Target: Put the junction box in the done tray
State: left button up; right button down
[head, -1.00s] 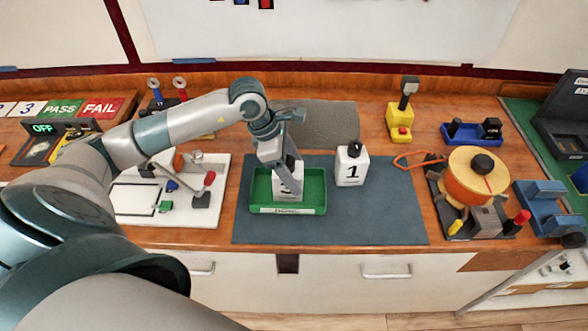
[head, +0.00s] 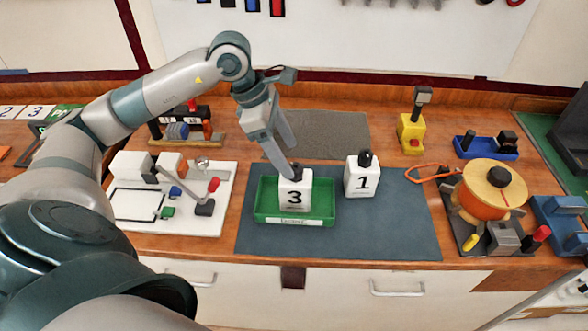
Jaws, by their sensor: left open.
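The green done tray (head: 264,210) sits on the blue-grey mat in the middle of the bench. A white box marked 3 (head: 295,198) with a dark knob on top stands upright in the tray. A similar white box marked 1 (head: 362,178) stands on the mat to the right of the tray. My left gripper (head: 284,163) is open, pointing down just above and behind box 3, its fingers overlapping in this view. It appears to hold nothing. My right gripper is not in view.
A white board with small coloured parts (head: 185,212) lies left of the mat. An orange spool (head: 484,195), a yellow stand (head: 410,132) and a blue tray (head: 485,148) are to the right. The mat's right and front parts are clear.

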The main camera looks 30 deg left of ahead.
pick_arm(q)
jog(key=shift+v, duration=1.15)
